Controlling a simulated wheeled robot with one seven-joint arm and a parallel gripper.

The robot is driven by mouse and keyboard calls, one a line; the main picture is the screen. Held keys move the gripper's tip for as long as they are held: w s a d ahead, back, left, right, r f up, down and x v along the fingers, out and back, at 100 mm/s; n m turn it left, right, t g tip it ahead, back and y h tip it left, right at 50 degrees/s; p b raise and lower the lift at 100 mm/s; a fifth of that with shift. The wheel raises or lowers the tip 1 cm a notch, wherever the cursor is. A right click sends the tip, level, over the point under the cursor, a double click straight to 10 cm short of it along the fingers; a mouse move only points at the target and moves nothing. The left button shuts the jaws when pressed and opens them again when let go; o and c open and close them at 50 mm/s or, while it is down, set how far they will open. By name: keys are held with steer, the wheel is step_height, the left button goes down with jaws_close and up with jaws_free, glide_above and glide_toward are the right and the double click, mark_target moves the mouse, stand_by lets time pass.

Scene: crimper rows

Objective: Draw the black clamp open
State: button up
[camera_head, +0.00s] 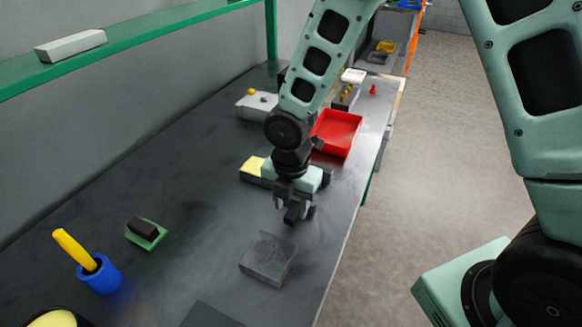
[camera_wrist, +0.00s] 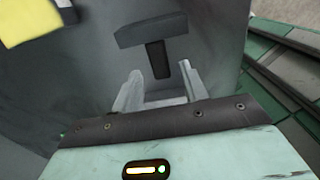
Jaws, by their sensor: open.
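A dark T-shaped piece, which looks like the black clamp (camera_wrist: 154,34), shows in the wrist view. It has a wide bar and a short black stem (camera_wrist: 158,60) pointing towards my gripper. The stem's end lies between the two pale fingers of my gripper (camera_wrist: 160,72). The fingers are apart, and I see a gap on both sides of the stem; contact cannot be told. In the head view my gripper (camera_head: 298,214) points down low over the dark bench, and I cannot pick out the clamp for certain there.
A dark grey block (camera_head: 268,260) lies on the bench (camera_head: 185,200) near my gripper. A yellow-topped block (camera_head: 252,168) and a red tray (camera_head: 337,131) are behind it. A green-based black block (camera_head: 143,229) and a blue cup (camera_head: 100,275) stand left. The bench edge is right.

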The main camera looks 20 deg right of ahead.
mark_target(291, 214)
step_height(291, 214, up, 15)
steer(key=p, duration=0.1)
steer(key=shift+r, duration=0.1)
stand_by(0.5)
steer(key=s+a+r+m, duration=0.1)
steer(key=s+m, duration=1.7)
steer(key=m, duration=0.1)
steer(key=shift+a+r+y, duration=0.15)
steer(key=shift+a+y, duration=0.05)
steer(key=shift+y, duration=0.1)
